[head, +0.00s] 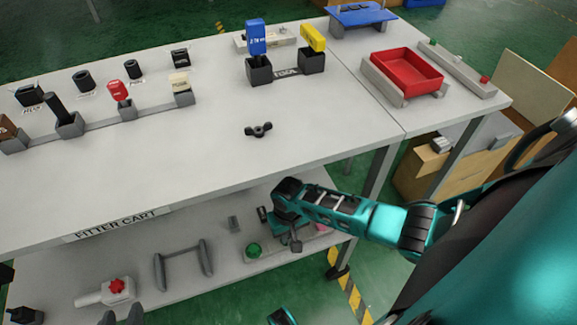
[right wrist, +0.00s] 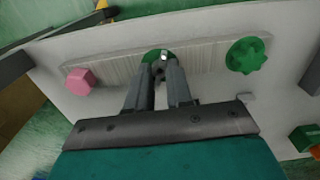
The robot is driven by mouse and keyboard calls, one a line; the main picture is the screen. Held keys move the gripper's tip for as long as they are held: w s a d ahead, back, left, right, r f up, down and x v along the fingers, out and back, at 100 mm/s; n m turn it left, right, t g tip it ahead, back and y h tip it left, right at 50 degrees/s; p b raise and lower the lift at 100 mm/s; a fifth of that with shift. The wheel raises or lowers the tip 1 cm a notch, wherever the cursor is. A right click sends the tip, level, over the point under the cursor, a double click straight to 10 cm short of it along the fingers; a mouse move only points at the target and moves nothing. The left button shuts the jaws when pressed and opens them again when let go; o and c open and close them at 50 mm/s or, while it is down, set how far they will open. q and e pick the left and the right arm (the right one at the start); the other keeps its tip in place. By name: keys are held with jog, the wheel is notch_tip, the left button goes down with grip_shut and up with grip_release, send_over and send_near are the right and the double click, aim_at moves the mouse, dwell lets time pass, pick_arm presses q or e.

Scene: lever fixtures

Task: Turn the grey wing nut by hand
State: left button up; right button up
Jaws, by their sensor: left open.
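My right gripper (right wrist: 163,80) points at a light strip in the right wrist view. Its two fingers are close together, with a small grey part (right wrist: 158,72) between their tips, over a green round base with a bright pin end. This part may be the grey wing nut; the fingers hide most of it, and I cannot tell whether they press on it. In the head view, my right gripper (head: 290,240) reaches down at the lower shelf. A dark wing nut (head: 258,130) lies on the cart top, apart from both grippers. My left gripper (head: 122,317) is open at the bottom edge, mostly cut off.
Beside my right gripper are a pink hexagonal knob (right wrist: 82,79) and a green star knob (right wrist: 246,55). The lower shelf also holds a grey handle (head: 183,264) and a red-knobbed valve (head: 110,291). A red tray (head: 408,70) stands on the cart top.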

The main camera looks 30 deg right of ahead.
aim_at(289, 237)
jog(key=o, duration=0.4)
notch_tip(289, 237, up, 8)
jog(key=p, duration=0.3)
jog(key=shift+f+p, duration=0.25)
jog(key=shift+p, duration=0.15)
jog(key=shift+a, duration=0.1)
